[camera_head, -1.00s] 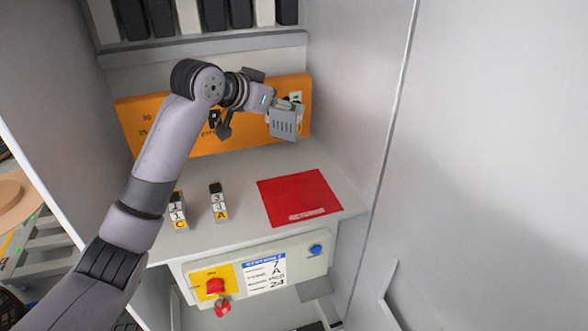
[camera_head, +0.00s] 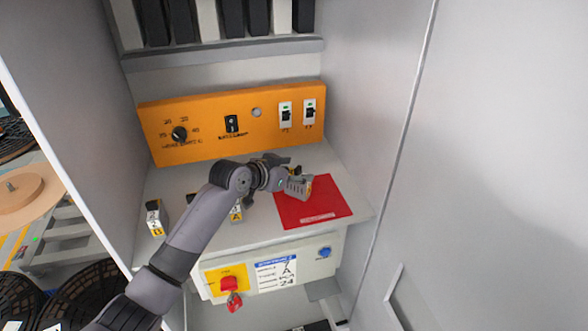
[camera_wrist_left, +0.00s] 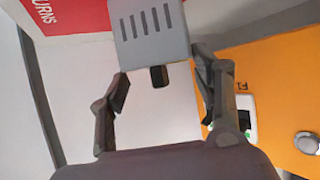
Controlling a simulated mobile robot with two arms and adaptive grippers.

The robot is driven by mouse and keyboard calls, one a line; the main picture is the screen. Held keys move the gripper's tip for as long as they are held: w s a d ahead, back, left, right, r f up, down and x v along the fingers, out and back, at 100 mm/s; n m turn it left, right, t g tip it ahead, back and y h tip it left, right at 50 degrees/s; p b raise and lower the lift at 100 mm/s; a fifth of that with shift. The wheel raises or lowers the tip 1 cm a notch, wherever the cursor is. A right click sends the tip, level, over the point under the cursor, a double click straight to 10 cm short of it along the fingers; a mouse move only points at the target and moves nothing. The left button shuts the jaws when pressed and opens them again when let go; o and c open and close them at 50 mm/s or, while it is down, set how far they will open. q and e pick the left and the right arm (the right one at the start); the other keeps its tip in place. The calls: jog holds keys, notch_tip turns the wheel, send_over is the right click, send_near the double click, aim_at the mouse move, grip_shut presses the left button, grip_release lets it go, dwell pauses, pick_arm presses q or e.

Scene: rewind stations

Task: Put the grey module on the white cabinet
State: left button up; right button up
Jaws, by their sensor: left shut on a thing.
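The grey module (camera_head: 299,187) has dark slots on its face and is held by my left gripper (camera_head: 284,183). In the head view it is over the upper left part of the red mat (camera_head: 325,211); I cannot tell whether it touches it. The left wrist view shows the module (camera_wrist_left: 152,38) at the fingertips, with part of the red mat (camera_wrist_left: 66,14) beside it. My right gripper is not in view. The pale station (camera_head: 215,238) around the mat has white-grey walls; I cannot tell whether it is the white cabinet.
An orange panel (camera_head: 205,142) with a dial and switches stands behind the worktop. Small labelled blocks (camera_head: 155,218) stand at the left, some partly hidden by my arm. A control box (camera_head: 310,270) with a red knob (camera_head: 229,284) is below the front edge. Walls close both sides.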

pick_arm(q)
jog(key=shift+f, duration=0.15)
jog(key=o, duration=1.7)
jog(key=shift+c, duration=0.2)
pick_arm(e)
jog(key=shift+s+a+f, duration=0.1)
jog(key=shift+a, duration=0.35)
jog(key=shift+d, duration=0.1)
